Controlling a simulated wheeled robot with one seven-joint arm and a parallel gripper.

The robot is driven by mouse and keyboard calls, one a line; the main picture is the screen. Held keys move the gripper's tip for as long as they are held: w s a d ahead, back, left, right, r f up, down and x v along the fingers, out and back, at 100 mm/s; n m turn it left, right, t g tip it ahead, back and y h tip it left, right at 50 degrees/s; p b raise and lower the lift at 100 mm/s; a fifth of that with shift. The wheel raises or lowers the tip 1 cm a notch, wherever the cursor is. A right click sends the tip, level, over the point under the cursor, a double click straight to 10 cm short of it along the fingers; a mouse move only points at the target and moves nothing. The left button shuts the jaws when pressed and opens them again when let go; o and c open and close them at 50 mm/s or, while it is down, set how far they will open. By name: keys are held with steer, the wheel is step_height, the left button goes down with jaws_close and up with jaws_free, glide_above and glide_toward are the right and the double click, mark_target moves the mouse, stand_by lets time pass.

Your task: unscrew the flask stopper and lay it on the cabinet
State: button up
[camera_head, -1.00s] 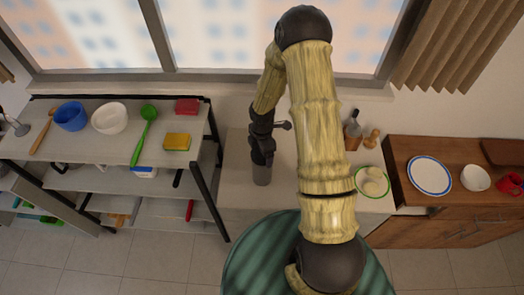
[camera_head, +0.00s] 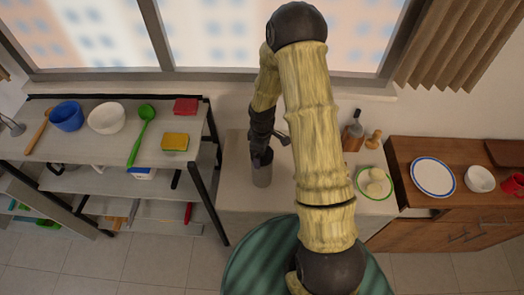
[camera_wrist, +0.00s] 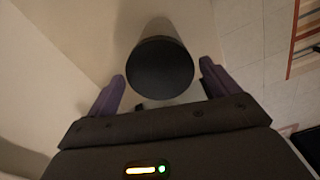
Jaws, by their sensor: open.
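The grey cylindrical flask (camera_head: 262,177) stands upright on the pale cabinet (camera_head: 236,200), just below my gripper (camera_head: 261,157) in the head view. In the wrist view the flask's dark round stopper (camera_wrist: 160,68) faces the camera, with the paler flask body (camera_wrist: 158,27) behind it. My gripper (camera_wrist: 162,72) is open. Its two purple fingers lie to the left and right of the stopper, with a visible gap on each side. Whether the fingertips reach down past the stopper's rim is hard to tell.
A shelf rack (camera_head: 95,150) stands left and a wooden cabinet (camera_head: 400,225) right. The cabinet's front left is bare.

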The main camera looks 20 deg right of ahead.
steer(key=m+b, duration=0.1)
steer(key=m, duration=0.3)
steer(key=shift+f, duration=0.1)
steer(key=m+b, duration=0.1)
steer(key=m, duration=0.4)
steer(key=c, duration=0.8)
